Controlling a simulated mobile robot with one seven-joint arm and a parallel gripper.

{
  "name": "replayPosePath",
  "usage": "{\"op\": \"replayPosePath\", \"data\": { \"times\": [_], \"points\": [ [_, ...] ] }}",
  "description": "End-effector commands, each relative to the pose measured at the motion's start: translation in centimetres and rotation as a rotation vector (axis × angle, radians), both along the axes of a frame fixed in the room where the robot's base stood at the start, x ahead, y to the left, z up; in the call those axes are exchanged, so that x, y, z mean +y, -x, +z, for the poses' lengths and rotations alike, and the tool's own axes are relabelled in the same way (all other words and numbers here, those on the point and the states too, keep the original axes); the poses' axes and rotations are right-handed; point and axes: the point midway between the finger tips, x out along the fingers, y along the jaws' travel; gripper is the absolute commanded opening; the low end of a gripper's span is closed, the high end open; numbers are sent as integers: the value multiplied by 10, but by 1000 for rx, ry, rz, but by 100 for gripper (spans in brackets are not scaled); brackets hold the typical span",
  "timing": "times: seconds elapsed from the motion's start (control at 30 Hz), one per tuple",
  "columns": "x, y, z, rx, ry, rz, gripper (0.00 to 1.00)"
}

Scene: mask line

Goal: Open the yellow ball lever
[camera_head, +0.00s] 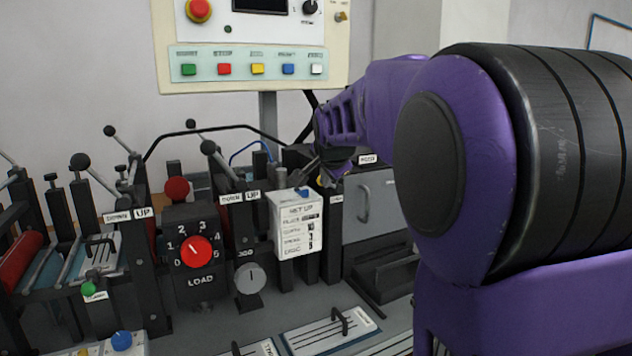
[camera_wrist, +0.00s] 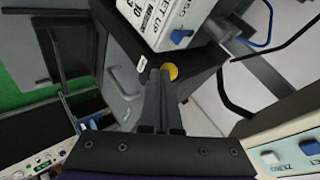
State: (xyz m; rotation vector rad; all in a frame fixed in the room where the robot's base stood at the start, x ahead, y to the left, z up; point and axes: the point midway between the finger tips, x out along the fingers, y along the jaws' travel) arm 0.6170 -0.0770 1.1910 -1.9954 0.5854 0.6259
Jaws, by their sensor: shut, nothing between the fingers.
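The yellow ball lever shows as a round yellow knob (camera_wrist: 170,71) in the wrist view, just beyond my fingertips. Its stem is hidden behind the fingers. In the head view only a small bit of yellow (camera_head: 320,181) shows below my gripper. My gripper (camera_wrist: 159,78) has its two dark fingers together, with nothing between them. The fingertips are beside the knob; I cannot tell whether they touch it. In the head view my gripper (camera_head: 310,165) reaches in from the right, above the machine by the white set-up box (camera_head: 297,225).
A grey door with a handle (camera_head: 370,210) is right of the set-up box. Black-ball levers (camera_head: 209,147) and a load dial (camera_head: 197,251) stand to the left. A button panel (camera_head: 250,68) is above. My purple arm covers the right side.

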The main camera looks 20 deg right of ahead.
Motion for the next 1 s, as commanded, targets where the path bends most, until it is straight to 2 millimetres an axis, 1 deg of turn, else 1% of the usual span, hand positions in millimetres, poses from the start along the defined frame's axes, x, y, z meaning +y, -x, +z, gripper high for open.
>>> {"op": "replayPosePath", "data": {
  "times": [0.03,0.17,0.23,0.47,0.8,1.0],
  "points": [
    [0,0,-5,0,0,2,0],
    [1,0,-9,0,0,2,0],
    [1,0,-6,-1,1,1,0],
    [0,0,-7,0,0,0,0],
    [-16,-2,-11,1,1,-6,0],
    [-21,-2,-14,4,3,-9,0]
  ]
}}
